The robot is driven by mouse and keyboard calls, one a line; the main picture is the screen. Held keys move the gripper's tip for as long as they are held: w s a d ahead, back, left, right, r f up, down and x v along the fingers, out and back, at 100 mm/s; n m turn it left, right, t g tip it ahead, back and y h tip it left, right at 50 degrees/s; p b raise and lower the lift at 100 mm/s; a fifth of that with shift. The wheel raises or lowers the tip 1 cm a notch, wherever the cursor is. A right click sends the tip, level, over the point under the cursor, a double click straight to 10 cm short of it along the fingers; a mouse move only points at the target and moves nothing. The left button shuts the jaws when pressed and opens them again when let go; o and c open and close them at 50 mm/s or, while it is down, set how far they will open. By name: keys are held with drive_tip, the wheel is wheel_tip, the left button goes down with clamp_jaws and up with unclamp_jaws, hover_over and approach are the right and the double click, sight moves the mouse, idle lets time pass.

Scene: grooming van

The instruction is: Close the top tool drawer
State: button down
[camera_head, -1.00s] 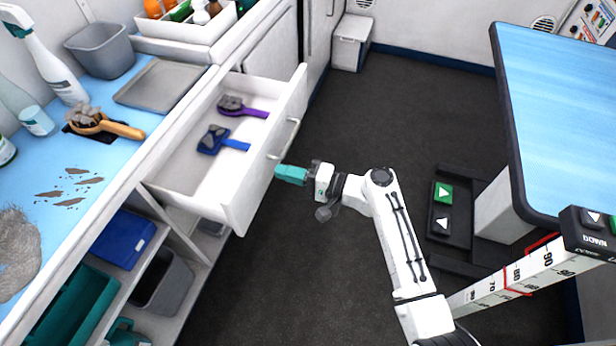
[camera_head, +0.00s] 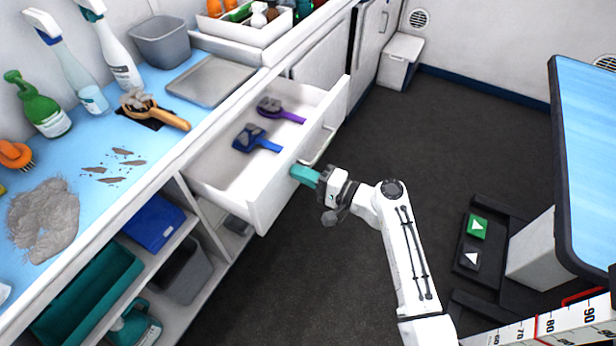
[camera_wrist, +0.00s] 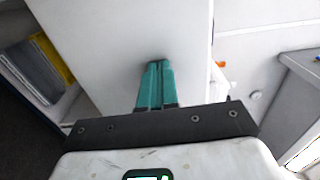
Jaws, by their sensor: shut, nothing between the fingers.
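The top tool drawer (camera_head: 262,206) is pulled out from the counter front. Inside it lie a blue brush (camera_head: 257,138) and a purple brush (camera_head: 281,110), both with grey fur on them. A bar handle (camera_head: 322,146) runs along its outer front. My gripper (camera_head: 304,175) is shut and empty, with its teal fingertips at the drawer's front panel, just beside the handle. In the wrist view the shut fingers (camera_wrist: 157,84) point at the white front panel (camera_wrist: 125,35); they look very close to it, and I cannot tell whether they touch.
The counter above holds spray bottles, a grey tray (camera_head: 210,80), a wooden-handled brush (camera_head: 152,107) and fur. Open shelves below hold a teal bin (camera_head: 88,290). A blue-topped table (camera_head: 590,150) and floor pedals (camera_head: 475,240) stand right. Dark floor between is clear.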

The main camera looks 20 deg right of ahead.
drive_tip(key=b+x, duration=0.6)
drive_tip(key=x, duration=0.5)
drive_tip(key=b+x, duration=0.6)
drive_tip(key=x, duration=0.5)
drive_tip(key=shift+f, duration=0.25)
drive_tip(key=shift+w+a+b, duration=0.1)
drive_tip(key=shift+a+b, duration=0.05)
drive_tip(key=shift+b, duration=0.15)
drive_tip(key=shift+w+r, duration=0.15)
drive_tip(key=shift+r, duration=0.2)
drive_tip(key=shift+a+r, duration=0.1)
